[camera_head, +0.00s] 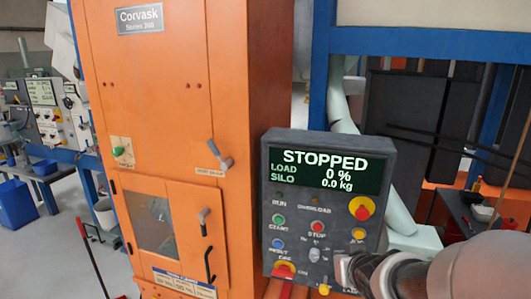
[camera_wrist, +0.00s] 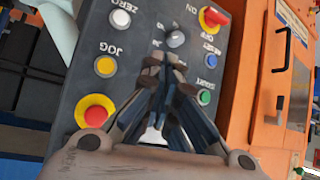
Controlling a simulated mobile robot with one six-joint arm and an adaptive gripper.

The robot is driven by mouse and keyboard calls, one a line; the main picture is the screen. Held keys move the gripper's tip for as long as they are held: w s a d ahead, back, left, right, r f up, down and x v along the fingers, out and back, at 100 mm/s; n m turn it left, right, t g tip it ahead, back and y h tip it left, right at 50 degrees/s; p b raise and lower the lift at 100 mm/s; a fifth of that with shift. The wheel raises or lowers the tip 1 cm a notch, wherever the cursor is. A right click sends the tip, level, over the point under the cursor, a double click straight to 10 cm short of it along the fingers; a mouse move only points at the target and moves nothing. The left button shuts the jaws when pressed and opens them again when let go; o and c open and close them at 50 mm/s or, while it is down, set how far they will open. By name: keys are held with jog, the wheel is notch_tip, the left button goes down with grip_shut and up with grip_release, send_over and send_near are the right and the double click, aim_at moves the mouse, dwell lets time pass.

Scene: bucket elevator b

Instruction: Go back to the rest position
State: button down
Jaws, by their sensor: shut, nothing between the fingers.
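My gripper (camera_head: 343,270) is shut and empty. It is in front of the lower right part of the grey control panel (camera_head: 390,150). In the wrist view the fingertips of my gripper (camera_wrist: 163,64) point toward the panel face, below the grey selector knob (camera_wrist: 175,38). I cannot tell whether they touch the panel. My arm (camera_head: 470,265) reaches in from the lower right in the head view. The panel display (camera_head: 325,171) reads STOPPED, LOAD 0 %, SILO 0.0 kg. The red stop button (camera_head: 317,228) is hidden behind my fingers in the wrist view.
The orange Corvask cabinet (camera_head: 170,90) stands left of the panel. The red emergency stop (camera_head: 361,209) and yellow jog button (camera_head: 358,236) sit near my gripper, as does the red on/off handle (camera_head: 284,270). A blue frame post (camera_head: 319,70) and a pale pipe (camera_head: 400,208) are behind.

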jog(key=s+a+f+g+b, duration=0.2)
jog(key=s+b, duration=0.1)
jog(key=s, duration=1)
jog(key=s+a+f+g+b, duration=0.2)
jog(key=s+g+b, duration=0.1)
jog(key=s, duration=1.1)
jog(key=shift+s+a+f+g+y+b, duration=0.2)
jog(key=shift+a+f+g+y+b, duration=0.1)
jog(key=shift+a+b, duration=0.1)
jog(key=shift+r, duration=0.1)
dwell(1.0)
